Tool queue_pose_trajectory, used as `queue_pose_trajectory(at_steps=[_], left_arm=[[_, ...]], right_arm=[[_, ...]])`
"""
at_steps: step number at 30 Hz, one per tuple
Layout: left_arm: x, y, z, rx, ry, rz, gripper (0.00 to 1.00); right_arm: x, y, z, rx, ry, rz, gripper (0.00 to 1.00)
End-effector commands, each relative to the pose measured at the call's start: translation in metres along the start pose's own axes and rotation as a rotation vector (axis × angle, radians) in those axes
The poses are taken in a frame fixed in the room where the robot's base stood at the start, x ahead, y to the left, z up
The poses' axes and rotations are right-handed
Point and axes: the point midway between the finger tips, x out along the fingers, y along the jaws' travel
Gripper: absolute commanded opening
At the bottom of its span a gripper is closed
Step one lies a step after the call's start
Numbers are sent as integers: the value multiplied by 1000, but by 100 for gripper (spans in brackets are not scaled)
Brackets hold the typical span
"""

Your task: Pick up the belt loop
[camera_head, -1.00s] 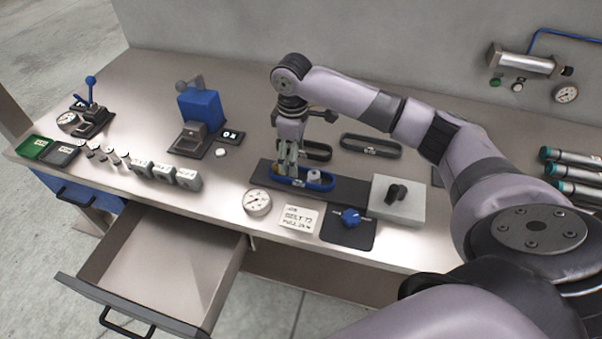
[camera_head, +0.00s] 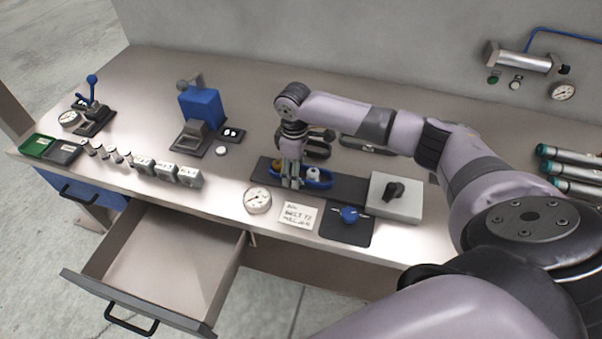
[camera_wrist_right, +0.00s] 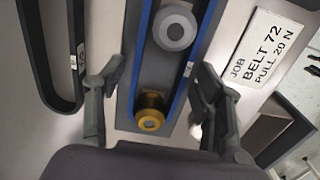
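A blue belt loop (camera_head: 323,185) lies around two pulleys on a dark base plate (camera_head: 350,190). In the right wrist view the belt loop (camera_wrist_right: 143,60) runs around a brass pulley (camera_wrist_right: 150,115) and a grey pulley (camera_wrist_right: 175,28). My right gripper (camera_head: 291,184) is low over the left part of the loop. In the wrist view the right gripper (camera_wrist_right: 161,66) is open, one finger on each side of the loop, with nothing held. I cannot tell how far the fingertips are above the plate. My left gripper is out of view.
Two dark belt loops (camera_head: 368,146) lie behind the plate, one partly hidden by my gripper. A drawer (camera_head: 165,265) is open in front.

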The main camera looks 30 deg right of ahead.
Motion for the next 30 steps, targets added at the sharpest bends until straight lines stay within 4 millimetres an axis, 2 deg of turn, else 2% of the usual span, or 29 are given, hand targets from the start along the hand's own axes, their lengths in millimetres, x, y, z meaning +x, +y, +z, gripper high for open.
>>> queue_pose_trajectory(at_steps=[2,19,30], left_arm=[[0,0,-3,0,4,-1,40],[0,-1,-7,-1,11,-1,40],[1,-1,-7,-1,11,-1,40]], right_arm=[[0,0,0,0,0,0,54],[-1,0,0,1,0,0,17],[-7,1,0,1,1,1,17]])
